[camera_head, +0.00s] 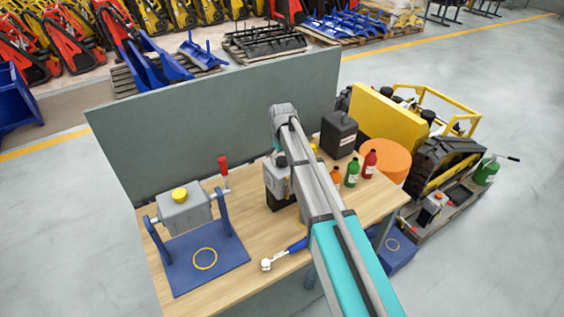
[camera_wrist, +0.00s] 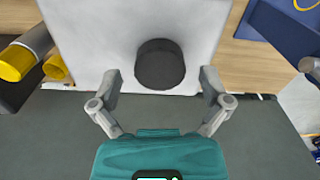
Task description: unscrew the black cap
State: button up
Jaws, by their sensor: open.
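The black cap (camera_wrist: 160,62) is a round dark disc on the flat light-grey top of a box (camera_wrist: 88,22) in the wrist view. My gripper (camera_wrist: 161,84) is open, with one finger left of the cap and one right. Both fingers look apart from the cap, with gaps on each side; how far above it they are I cannot tell. In the head view the black cap (camera_head: 281,161) shows on the grey box (camera_head: 276,180) on the workbench, just below the end of my arm. My arm hides the box's right side, and the fingers are hard to make out there.
A blue stand with a tiltable grey box (camera_head: 185,212) and yellow cap is at left on the wooden bench (camera_head: 257,240). A black canister (camera_head: 338,134) and several small bottles (camera_head: 352,173) are at right. A blue-handled tool (camera_head: 285,253) lies in front. A grey panel (camera_head: 225,120) stands behind.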

jog(key=shift+m, duration=1.6)
jog(key=shift+s+r, duration=0.1)
jog(key=shift+s, duration=0.1)
jog(key=c, duration=1.3)
jog(key=shift+o, duration=0.2)
jog(key=n, duration=0.3)
jog(key=shift+s+d, duration=0.1)
jog(key=n, duration=0.4)
jog(key=shift+n, duration=1.5)
